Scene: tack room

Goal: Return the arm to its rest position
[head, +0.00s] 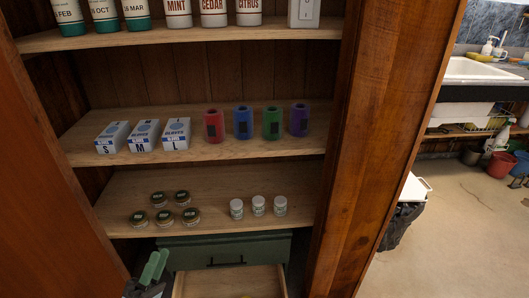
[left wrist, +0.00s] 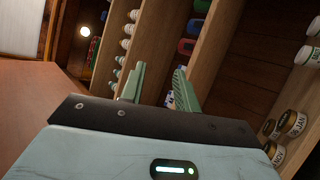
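My left gripper (head: 155,266) shows at the bottom left of the head view, low in front of the cabinet. Its two green fingers stand apart with nothing between them in the left wrist view (left wrist: 158,88). Most of my left arm is out of the head view. My right gripper is in neither view.
Wooden shelves hold tubs, glove boxes (head: 129,136), coloured cylinders (head: 244,122), dark-lidded jars (head: 165,216) and white-lidded jars (head: 258,206). A green drawer front (head: 226,250) sits above a pale open drawer or tray (head: 230,284). The cabinet's right side panel (head: 390,130) stands beside open floor (head: 450,240).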

